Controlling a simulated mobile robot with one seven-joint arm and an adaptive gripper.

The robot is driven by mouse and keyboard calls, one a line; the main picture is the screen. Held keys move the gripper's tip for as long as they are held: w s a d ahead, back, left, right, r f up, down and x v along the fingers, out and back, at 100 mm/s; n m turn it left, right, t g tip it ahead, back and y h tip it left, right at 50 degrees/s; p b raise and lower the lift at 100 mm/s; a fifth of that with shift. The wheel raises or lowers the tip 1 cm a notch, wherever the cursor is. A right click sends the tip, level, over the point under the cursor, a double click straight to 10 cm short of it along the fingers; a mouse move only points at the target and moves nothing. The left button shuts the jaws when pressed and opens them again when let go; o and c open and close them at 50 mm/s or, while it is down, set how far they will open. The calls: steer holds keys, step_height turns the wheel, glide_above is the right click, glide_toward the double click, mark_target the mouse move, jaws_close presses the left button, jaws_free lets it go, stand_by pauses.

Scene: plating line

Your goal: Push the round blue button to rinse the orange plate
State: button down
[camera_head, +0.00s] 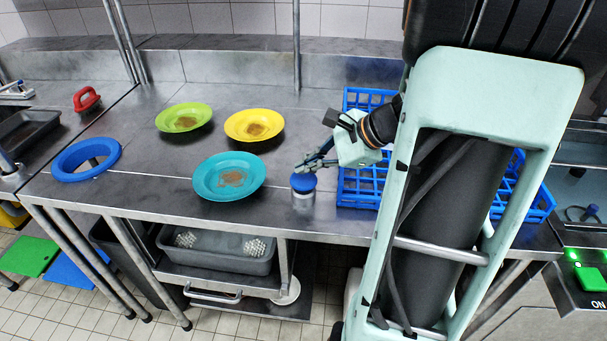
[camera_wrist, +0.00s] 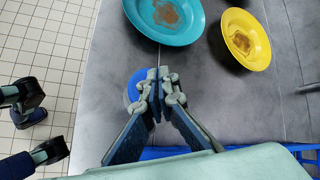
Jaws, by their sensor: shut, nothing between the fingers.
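The round blue button (camera_head: 303,183) sits on a short metal base near the front edge of the steel counter. My gripper (camera_head: 304,167) is shut and empty, its fingertips at the top of the button. I cannot tell whether they touch it. In the wrist view my gripper (camera_wrist: 157,76) covers part of the button (camera_wrist: 132,90), whose blue rim shows to its left. No orange plate is in view. A turquoise plate (camera_head: 209,187), a yellow plate (camera_head: 270,118) and a green plate (camera_head: 169,125) lie left of the button, each with a brown stain in its middle.
A blue rack (camera_head: 357,187) stands right of the button, partly hidden by my arm. A grey tub (camera_head: 220,258) sits on the shelf below.

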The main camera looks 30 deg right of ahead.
mark_target(307, 179)
step_height(307, 179, up, 5)
steer(key=p, duration=0.4)
stand_by(0.3)
steer(key=shift+w+d, duration=0.1)
stand_by(0.5)
